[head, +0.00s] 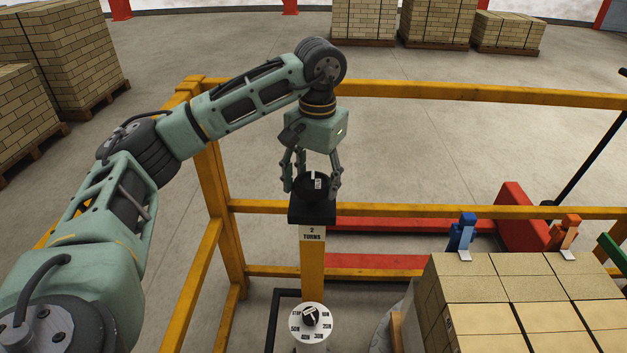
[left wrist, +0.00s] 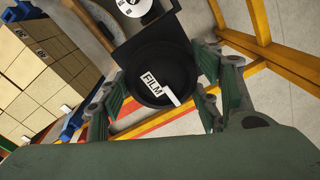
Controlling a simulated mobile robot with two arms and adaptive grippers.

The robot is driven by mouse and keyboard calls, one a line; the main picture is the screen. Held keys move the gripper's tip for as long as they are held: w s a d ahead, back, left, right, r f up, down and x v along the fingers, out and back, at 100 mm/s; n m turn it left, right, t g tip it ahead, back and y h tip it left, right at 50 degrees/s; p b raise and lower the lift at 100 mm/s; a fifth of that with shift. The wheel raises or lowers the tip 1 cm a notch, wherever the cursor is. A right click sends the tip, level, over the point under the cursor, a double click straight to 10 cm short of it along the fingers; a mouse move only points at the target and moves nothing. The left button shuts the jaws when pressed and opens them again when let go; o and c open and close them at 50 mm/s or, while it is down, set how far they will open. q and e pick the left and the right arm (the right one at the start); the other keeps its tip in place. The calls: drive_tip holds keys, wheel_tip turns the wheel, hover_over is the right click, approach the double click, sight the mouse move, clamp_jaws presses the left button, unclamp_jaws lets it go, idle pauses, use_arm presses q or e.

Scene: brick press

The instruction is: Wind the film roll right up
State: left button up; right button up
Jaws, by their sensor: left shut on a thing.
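The film roll's control is a round black knob (head: 311,187) on top of a yellow post, above a plate (head: 312,233) reading "2 TURNS". In the left wrist view the knob (left wrist: 158,72) shows the label "FILM" and a white pointer mark toward the lower right of its face. My left gripper (head: 312,184) reaches down from above, with its fingers on both sides of the knob, shut on it. In the left wrist view the green finger pads stand left and right of the knob. My right gripper is in neither view.
Yellow rails (head: 450,92) frame the station. Pale bricks (head: 520,290) with blue (head: 461,233) and orange (head: 565,232) clamps stand at right. Brick pallets stand behind on open floor.

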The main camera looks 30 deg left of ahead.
sight(316, 182)
use_arm(q)
drive_tip(key=m, duration=0.5)
drive_tip(key=shift+w+r+m, duration=0.1)
drive_tip(key=shift+r+m, duration=0.15)
drive_tip(key=shift+m, duration=0.15)
idle(0.4)
drive_tip(key=o, duration=1.1)
drive_tip(key=shift+d+f, duration=0.1)
drive_tip(key=shift+f, duration=0.05)
drive_tip(key=r, duration=1.2)
drive_tip(key=shift+s+d, duration=0.15)
drive_tip(key=shift+s, duration=0.1)
